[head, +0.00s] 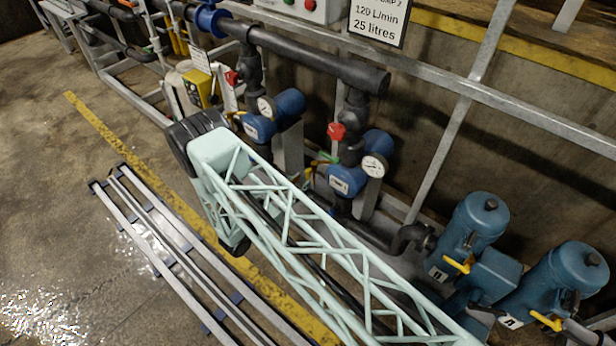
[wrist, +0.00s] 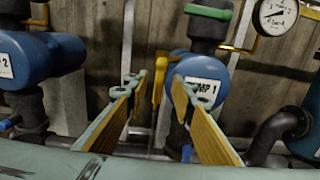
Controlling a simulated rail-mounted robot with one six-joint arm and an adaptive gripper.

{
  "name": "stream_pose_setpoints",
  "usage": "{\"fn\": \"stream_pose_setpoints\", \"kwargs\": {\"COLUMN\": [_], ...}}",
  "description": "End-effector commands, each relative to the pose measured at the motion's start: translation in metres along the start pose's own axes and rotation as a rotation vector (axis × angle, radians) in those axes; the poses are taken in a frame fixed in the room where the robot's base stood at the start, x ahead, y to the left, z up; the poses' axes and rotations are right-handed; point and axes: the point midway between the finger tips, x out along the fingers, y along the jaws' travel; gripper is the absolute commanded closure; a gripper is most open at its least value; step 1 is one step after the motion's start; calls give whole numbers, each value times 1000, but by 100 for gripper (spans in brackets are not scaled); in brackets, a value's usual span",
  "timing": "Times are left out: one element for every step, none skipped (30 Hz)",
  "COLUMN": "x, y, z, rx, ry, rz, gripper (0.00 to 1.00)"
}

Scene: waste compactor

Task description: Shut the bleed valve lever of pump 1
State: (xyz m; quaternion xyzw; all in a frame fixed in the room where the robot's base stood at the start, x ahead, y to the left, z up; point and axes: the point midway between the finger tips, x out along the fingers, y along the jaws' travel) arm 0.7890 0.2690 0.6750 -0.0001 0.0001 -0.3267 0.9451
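Pump 1 (wrist: 203,92) is a blue body with a white label, right of centre in the wrist view. It also appears to be the nearer blue pump in the head view (head: 345,180). A yellow lever (wrist: 158,78) stands roughly upright just left of pump 1, beside its label. I take it for the bleed valve lever. My gripper (wrist: 157,80) is open, with yellow-padded fingers to the left and right of the lever in the picture. I cannot tell whether the lever is between the pads or beyond them.
Pump 2 (wrist: 45,62) is at the left. A green handle (wrist: 208,12) and a pressure gauge (wrist: 275,14) are above and right of pump 1. Dark pipes run at the lower right. Metal rails (head: 150,250) lie on the floor in the head view.

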Motion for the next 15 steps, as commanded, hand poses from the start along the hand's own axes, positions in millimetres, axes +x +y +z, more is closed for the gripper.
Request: {"fn": "stream_pose_setpoints", "kwargs": {"x": [7, 10, 15, 18, 21, 25, 28, 31, 34, 37, 39, 41, 43, 44, 46], "y": [0, 0, 0, 0, 0, 0, 0, 0, 0, 0, 0, 0, 0, 0, 0], "z": [0, 0, 0, 0, 0, 0, 0, 0, 0, 0, 0, 0, 0, 0, 0], "rx": [1, 1, 1, 1, 1, 1, 1, 1, 1, 1, 1, 1, 1, 1, 0], "ry": [0, 0, 0, 0, 0, 0, 0, 0, 0, 0, 0, 0, 0, 0, 0], "rz": [-2, -1, -1, -1, -1, -2, -1, -1, -1, -1, -1, -1, -1, -1, 0], "gripper": [77, 77, 77, 77, 77, 77, 77, 77, 77, 77, 77, 77, 77, 77, 77]}}
